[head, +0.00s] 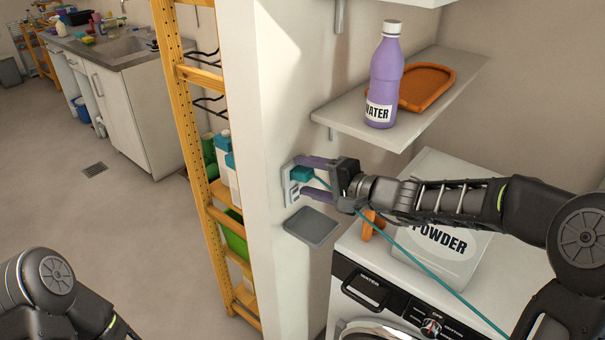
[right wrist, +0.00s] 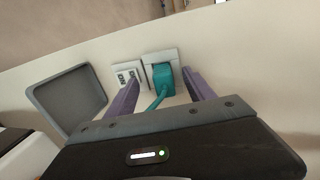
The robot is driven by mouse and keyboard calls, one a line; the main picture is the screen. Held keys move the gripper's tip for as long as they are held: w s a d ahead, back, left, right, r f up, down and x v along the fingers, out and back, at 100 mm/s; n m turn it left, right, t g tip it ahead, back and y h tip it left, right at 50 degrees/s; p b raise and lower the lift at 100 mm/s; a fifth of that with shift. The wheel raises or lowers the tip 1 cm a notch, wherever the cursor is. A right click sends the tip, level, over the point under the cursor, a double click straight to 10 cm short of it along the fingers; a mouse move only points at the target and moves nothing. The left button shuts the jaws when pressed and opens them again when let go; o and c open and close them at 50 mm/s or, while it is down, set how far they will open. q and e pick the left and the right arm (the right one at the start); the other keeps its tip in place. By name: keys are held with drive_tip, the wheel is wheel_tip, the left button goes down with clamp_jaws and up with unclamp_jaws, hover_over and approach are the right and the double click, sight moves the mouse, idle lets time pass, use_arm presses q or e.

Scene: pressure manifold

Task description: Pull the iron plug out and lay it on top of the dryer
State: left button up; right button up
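The teal iron plug (head: 301,174) sits in the wall socket (head: 292,188) on the white wall's edge, and a teal cord (head: 410,258) runs from it down to the right across the dryer. My right gripper (head: 308,178) is at the socket with its purple fingers apart. In the right wrist view the plug (right wrist: 163,80) is between the open fingers (right wrist: 160,90), with gaps on both sides. The dryer (head: 345,262) is at the lower right, its white top partly covered by my right arm. My left arm shows at the lower left, but its gripper is out of view.
A powder box (head: 440,250) stands on the dryer, beside an orange item (head: 372,225). A grey square panel (head: 312,227) juts out below the socket. A shelf (head: 340,112) above holds a purple water bottle (head: 384,80) and an orange tray (head: 425,88).

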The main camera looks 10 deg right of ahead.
drive_tip(key=shift+o, duration=0.8)
drive_tip(key=shift+r, duration=0.2)
drive_tip(key=shift+d, duration=0.1)
drive_tip(key=b+v, duration=0.1)
drive_tip(key=v, duration=0.6)
drive_tip(key=shift+s, duration=0.25)
drive_tip(key=shift+d, duration=0.1)
